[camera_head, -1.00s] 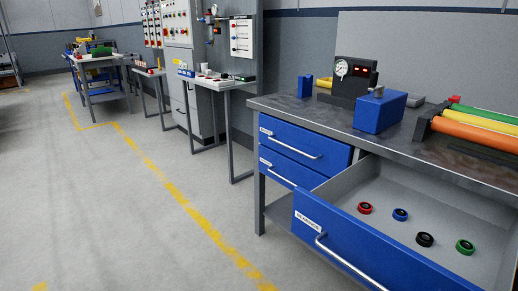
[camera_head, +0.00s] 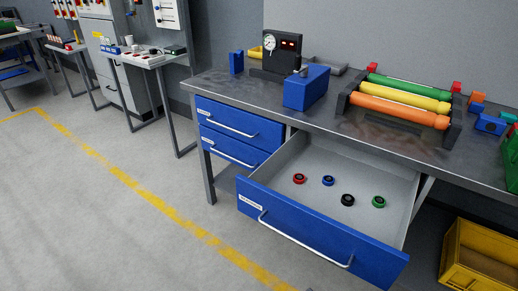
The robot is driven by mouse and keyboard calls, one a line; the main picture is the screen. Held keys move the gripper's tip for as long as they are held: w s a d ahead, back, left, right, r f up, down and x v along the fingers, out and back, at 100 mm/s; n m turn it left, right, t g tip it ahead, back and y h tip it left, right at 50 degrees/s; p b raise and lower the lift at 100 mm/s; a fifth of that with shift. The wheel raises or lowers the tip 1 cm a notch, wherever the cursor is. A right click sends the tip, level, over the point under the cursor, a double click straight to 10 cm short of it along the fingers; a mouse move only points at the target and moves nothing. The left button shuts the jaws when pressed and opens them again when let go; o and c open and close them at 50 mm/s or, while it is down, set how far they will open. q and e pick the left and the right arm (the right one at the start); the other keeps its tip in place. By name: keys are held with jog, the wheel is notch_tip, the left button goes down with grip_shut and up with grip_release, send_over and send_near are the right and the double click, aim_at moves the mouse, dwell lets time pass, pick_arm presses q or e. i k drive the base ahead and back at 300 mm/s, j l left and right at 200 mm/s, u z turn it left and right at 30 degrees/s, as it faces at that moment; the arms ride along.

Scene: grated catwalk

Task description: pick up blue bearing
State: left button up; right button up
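The blue bearing (camera_head: 328,181) is a small ring lying flat in the open drawer (camera_head: 311,233) of the workbench. A red bearing (camera_head: 299,179) lies to its left. A black bearing (camera_head: 348,200) lies to its right and nearer the drawer front, and a green bearing (camera_head: 378,202) lies farther right. The four sit apart from one another and nothing covers the blue one. Neither of my grippers shows in the head view.
The workbench top (camera_head: 235,88) holds a gauge unit (camera_head: 280,56), a blue box (camera_head: 306,87) and a rack of coloured rollers (camera_head: 400,102). Two shut drawers (camera_head: 238,124) are left of the open one. A yellow crate (camera_head: 480,258) stands lower right. The floor left is clear.

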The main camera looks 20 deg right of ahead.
aim_at(328, 180)
jog(key=z, duration=1.15)
